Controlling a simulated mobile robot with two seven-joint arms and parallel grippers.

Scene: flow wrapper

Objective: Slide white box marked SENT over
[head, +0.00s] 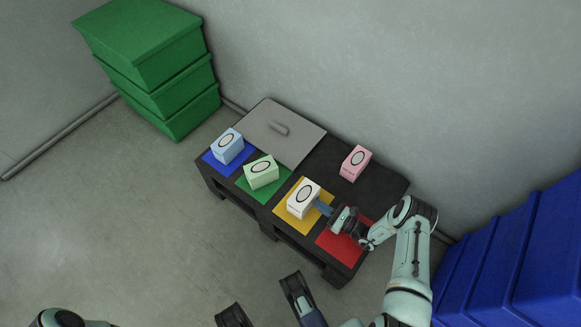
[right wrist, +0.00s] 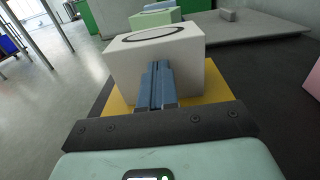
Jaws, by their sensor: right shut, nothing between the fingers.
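The white box (head: 303,199) stands on the yellow mat (head: 292,221) on a black bench. An oval marking is on its top, and I cannot read any lettering. My right gripper (head: 323,207) is shut and empty, with its blue fingertips at the box's near right side. In the right wrist view, the fingers (right wrist: 157,84) point at the face of the white box (right wrist: 122,67) and overlap it. Whether they touch it I cannot tell. The red mat (head: 335,243) lies partly under my right gripper.
A green box (head: 261,171) stands on the green mat, a blue box (head: 227,146) on the blue mat. A pink box (head: 355,163) stands on the bench's back part beside a grey panel (head: 292,147). Green crates (head: 150,65) and blue containers (head: 510,260) flank the bench.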

